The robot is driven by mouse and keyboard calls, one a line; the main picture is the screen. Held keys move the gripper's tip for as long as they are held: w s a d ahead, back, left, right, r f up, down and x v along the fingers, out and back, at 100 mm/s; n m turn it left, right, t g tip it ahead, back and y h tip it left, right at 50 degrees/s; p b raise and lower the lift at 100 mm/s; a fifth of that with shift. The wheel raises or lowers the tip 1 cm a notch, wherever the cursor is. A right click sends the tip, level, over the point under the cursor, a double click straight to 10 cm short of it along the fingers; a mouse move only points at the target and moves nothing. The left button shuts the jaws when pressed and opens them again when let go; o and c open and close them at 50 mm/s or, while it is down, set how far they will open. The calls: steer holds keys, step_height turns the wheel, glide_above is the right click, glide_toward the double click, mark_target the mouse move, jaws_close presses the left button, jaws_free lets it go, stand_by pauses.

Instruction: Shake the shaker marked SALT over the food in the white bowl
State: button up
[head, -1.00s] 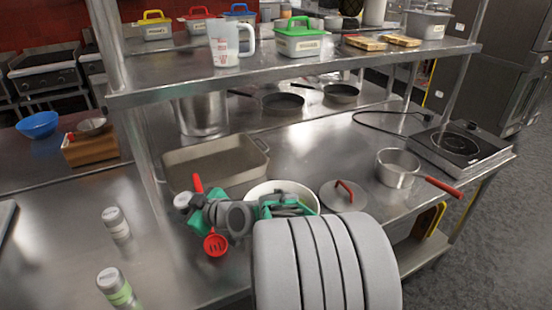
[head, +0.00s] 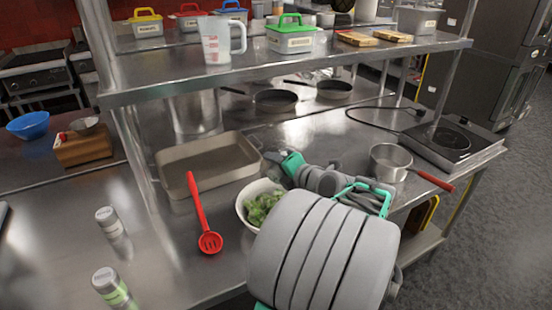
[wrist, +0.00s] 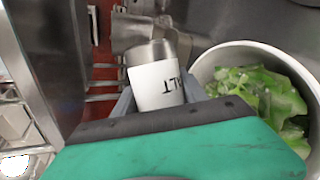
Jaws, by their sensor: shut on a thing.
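The white bowl (head: 240,208) stands on the steel table with green leafy food (head: 262,205) in it; my arm covers its right part. The bowl also shows at the right of the wrist view (wrist: 228,56). My gripper (head: 280,161) is behind the bowl at its far right side. In the wrist view my gripper (wrist: 158,98) is shut on a white shaker (wrist: 156,84) with a silver cap; "LT" of its label shows. The shaker is beside the bowl's rim in that view. The head view hardly shows it, so I cannot tell its tilt.
Two other shakers (head: 109,222) (head: 112,287) stand at the front left. A red slotted spoon (head: 203,222) lies left of the bowl. A baking pan (head: 208,163) is behind it, a saucepan (head: 390,163) to the right. A steel shelf (head: 290,62) hangs above.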

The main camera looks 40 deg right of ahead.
steer(key=shift+f, duration=0.5)
steer(key=shift+r+b, duration=0.7)
steer(key=shift+r, duration=0.8)
steer(key=shift+b, duration=6.55)
